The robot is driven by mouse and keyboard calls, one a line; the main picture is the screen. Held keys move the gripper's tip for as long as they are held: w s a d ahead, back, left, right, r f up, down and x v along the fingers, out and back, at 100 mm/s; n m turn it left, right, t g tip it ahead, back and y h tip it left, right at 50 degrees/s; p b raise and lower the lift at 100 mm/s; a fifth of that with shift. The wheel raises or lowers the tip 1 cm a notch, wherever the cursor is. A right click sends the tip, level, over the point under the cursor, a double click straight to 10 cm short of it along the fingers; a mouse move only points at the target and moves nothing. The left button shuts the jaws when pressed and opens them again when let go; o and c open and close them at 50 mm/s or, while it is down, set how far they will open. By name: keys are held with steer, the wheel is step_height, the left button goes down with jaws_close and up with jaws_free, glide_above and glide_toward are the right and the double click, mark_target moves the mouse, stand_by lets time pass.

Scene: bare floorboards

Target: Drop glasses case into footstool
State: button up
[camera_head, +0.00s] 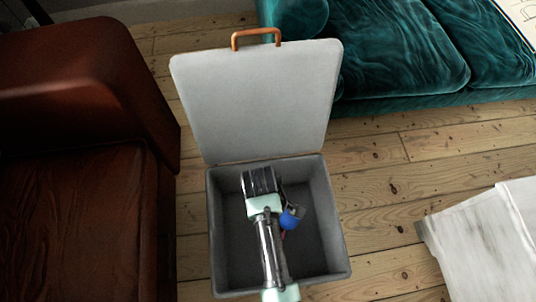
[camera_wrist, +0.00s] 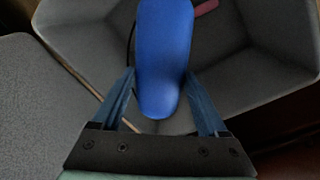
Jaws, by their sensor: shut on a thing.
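The footstool (camera_head: 216,235) is an open grey box with its lid (camera_head: 258,100) raised at the back and an orange-brown handle on top. My gripper (camera_head: 293,210) is over the box opening, inside its outline in the head view. It is shut on the blue glasses case (camera_head: 289,221). In the wrist view, the smooth, elongated blue case (camera_wrist: 165,55) lies between the fingers of my gripper (camera_wrist: 160,95), with the grey box walls (camera_wrist: 85,40) behind it. My arm hides part of the box floor.
A small reddish thing (camera_wrist: 206,7) shows inside the box, partly out of view. A brown leather seat (camera_head: 85,220) stands close at left, a teal sofa (camera_head: 395,50) behind at right. A pale grey-white object (camera_head: 490,240) is at right. Floorboards between are clear.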

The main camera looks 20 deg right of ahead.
step_height(320, 180, down, 5)
steer(key=b, duration=0.4)
steer(key=shift+b, duration=0.4)
steer(key=shift+r, duration=0.1)
steer(key=o, duration=1.3)
steer(key=shift+r, duration=0.15)
steer(key=r+p, duration=0.2)
steer(key=r, duration=0.2)
steer(key=a+r+p, duration=0.1)
steer(key=r+p, duration=0.2)
steer(key=r, duration=0.1)
steer(key=r+p, duration=0.2)
steer(key=r, duration=0.2)
steer(key=shift+s+a+r+p, duration=0.15)
steer(key=shift+s+r+p, duration=0.15)
steer(key=shift+s+p, duration=0.1)
